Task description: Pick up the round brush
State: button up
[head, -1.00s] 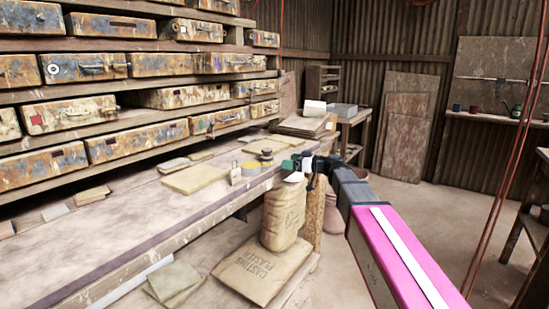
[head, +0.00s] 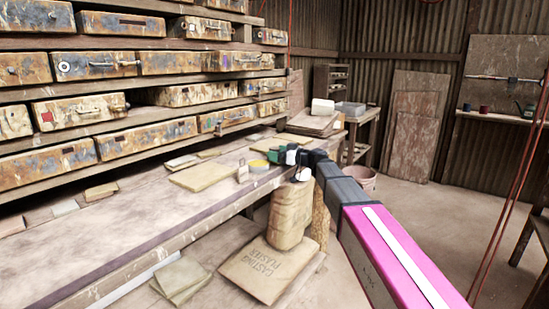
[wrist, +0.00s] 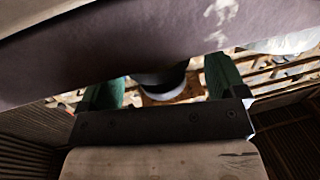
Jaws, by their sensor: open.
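My gripper (head: 281,156) is at the far end of the workbench, its green fingers apart and level with the bench top's edge. In the wrist view the two green fingers (wrist: 163,86) stand wide apart, with a dark rounded thing with a paler rim (wrist: 160,80) showing between and beyond them. It may be the round brush, but it is too dark and partly cut off to tell. In the head view my gripper covers the spot where a dark round thing stood on the bench, so I cannot make out the brush there.
A flat tan slab (head: 206,176) lies further left. A shelf of worn cases (head: 140,140) overhangs the bench. A plaster sack (head: 268,268) lies below.

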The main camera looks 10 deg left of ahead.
aim_at(275, 147)
jog(key=shift+w+a, duration=0.2)
jog(key=shift+a, duration=0.5)
jog(key=c, duration=1.1)
jog(key=shift+r, duration=0.2)
jog(key=shift+r, duration=0.6)
notch_tip(275, 147, up, 2)
jog(key=shift+r, duration=0.25)
jog(key=s+a+r, duration=0.2)
jog(key=s, duration=0.1)
jog(key=s+a+r, duration=0.1)
jog(key=s+r, duration=0.1)
jog(key=s, duration=0.1)
jog(key=s+a+r, duration=0.2)
jog(key=s+r, duration=0.1)
jog(key=s, duration=0.1)
jog(key=shift+s+a, duration=0.1)
jog(key=shift+a, duration=0.25)
